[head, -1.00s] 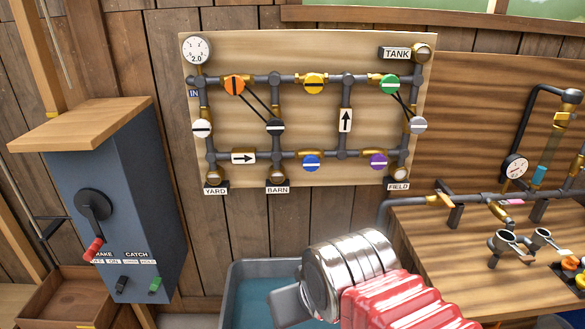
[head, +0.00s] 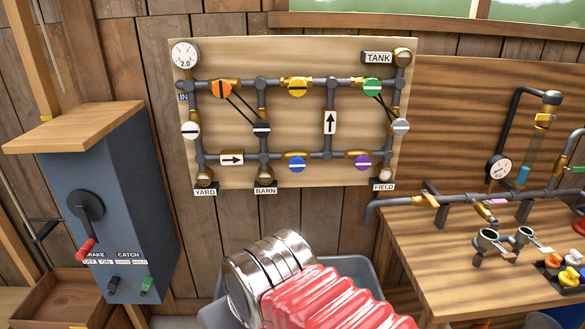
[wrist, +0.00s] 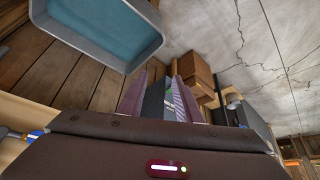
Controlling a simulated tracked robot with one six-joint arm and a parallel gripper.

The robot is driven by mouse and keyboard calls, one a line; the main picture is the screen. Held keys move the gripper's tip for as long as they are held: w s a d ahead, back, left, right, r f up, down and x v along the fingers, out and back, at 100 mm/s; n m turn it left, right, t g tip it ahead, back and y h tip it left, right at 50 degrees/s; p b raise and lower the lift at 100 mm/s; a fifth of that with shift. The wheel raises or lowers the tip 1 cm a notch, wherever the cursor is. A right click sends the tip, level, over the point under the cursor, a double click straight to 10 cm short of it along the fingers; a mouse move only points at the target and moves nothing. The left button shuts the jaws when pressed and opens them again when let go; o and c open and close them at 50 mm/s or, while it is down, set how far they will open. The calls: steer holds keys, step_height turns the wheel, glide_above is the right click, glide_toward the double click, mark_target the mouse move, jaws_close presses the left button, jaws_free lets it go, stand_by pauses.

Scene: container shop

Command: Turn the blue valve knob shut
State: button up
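The blue valve knob (head: 297,164) is on the lower pipe run of the wooden board (head: 340,180), right of the BARN outlet. Its white bar lies level, along the pipe. In the wrist view, a blue and white piece (wrist: 34,135) at the left edge, partly cut off, looks like this knob. My silver wrist and red sleeve stand below the board in the head view, which hides my gripper's fingers. In the wrist view, my gripper (wrist: 158,80) shows two purplish fingers apart, with nothing held between them. It appears clear of the knob.
A purple knob (head: 363,160) sits right of the blue one, and an arrow plate (head: 231,160) left. A grey tub (head: 365,276) stands under the board; it also shows in the wrist view (wrist: 147,58). A brake box (head: 120,200) is left, a workbench (head: 450,250) right.

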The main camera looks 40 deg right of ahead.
steer(key=shift+o, duration=0.4)
steer(key=o, duration=0.3)
steer(key=shift+w+d, duration=0.1)
steer(key=shift+w, duration=0.4)
steer(key=shift+o, duration=1.4)
steer(key=w+d+m+t+h, duration=0.1)
steer(key=w+d+t, duration=0.2)
steer(key=w, duration=0.7)
steer(key=shift+d+r, duration=0.15)
steer(key=shift+d, duration=1)
steer(key=w+d+r+m+t+h, duration=0.1)
steer(key=w+d+t+h, duration=0.1)
steer(key=d, duration=0.6)
steer(key=w+d+r+m+t+h, duration=0.1)
steer(key=w+d+t+h, duration=0.1)
steer(key=d, duration=0.6)
steer(key=w+d+r+m+t+h, duration=0.1)
steer(key=w+d+h, duration=0.3)
steer(key=d, duration=0.4)
steer(key=shift+w+r+m+t+h, duration=0.3)
steer(key=shift+r+t+h, duration=0.15)
steer(key=shift+t, duration=0.25)
